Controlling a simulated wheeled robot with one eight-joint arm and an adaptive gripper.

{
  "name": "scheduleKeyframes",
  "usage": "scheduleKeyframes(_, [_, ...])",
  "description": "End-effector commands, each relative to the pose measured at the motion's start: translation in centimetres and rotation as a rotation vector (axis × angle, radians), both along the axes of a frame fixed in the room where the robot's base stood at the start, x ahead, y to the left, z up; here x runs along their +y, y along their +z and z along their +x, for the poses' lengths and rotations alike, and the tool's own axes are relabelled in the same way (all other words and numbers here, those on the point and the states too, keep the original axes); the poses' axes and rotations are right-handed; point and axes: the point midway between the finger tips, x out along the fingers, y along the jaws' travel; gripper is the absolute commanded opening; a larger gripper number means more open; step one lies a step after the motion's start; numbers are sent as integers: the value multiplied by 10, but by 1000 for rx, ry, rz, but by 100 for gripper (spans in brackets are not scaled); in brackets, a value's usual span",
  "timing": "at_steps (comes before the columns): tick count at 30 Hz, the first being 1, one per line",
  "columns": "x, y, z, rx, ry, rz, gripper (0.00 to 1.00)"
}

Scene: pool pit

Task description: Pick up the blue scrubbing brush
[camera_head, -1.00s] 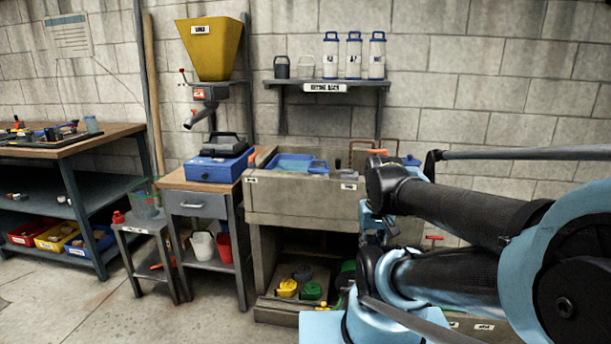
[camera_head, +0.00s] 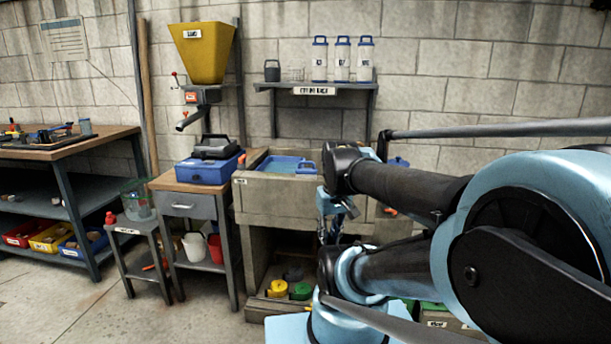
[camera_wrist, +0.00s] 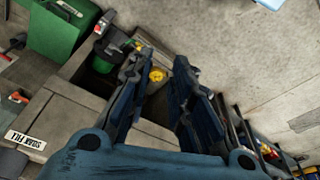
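I cannot make out the blue scrubbing brush for certain in either view. A small blue item (camera_head: 398,162) shows at the right end of the stone sink (camera_head: 275,200), partly behind my arm, too small to name. My gripper (camera_wrist: 161,62) is open and empty in the wrist view, its two dark blue fingers spread apart. In the head view it hangs in front of the right part of the sink, partly hidden by my arm. A yellow item (camera_wrist: 157,76) shows beyond and between the fingertips, apart from them.
A blue case (camera_head: 208,170) stands on a wooden-topped stand left of the sink. A blue tray (camera_head: 285,164) sits in the sink. A yellow pot (camera_head: 277,288) and a green pot (camera_head: 301,291) stand below. A green box (camera_wrist: 62,38) shows in the wrist view.

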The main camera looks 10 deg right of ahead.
Motion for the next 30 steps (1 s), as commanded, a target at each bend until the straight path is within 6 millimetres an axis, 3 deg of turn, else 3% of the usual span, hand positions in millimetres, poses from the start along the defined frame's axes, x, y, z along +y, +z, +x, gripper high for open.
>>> scheduleKeyframes(6, [2,67,62,-22,213,13,20])
scheduleKeyframes(15, [-4,142,158,-81,527,22,20])
scheduleKeyframes(24, [-22,200,261,-173,835,11,20])
scheduleKeyframes(30, [-38,226,321,-239,1010,-9,20])
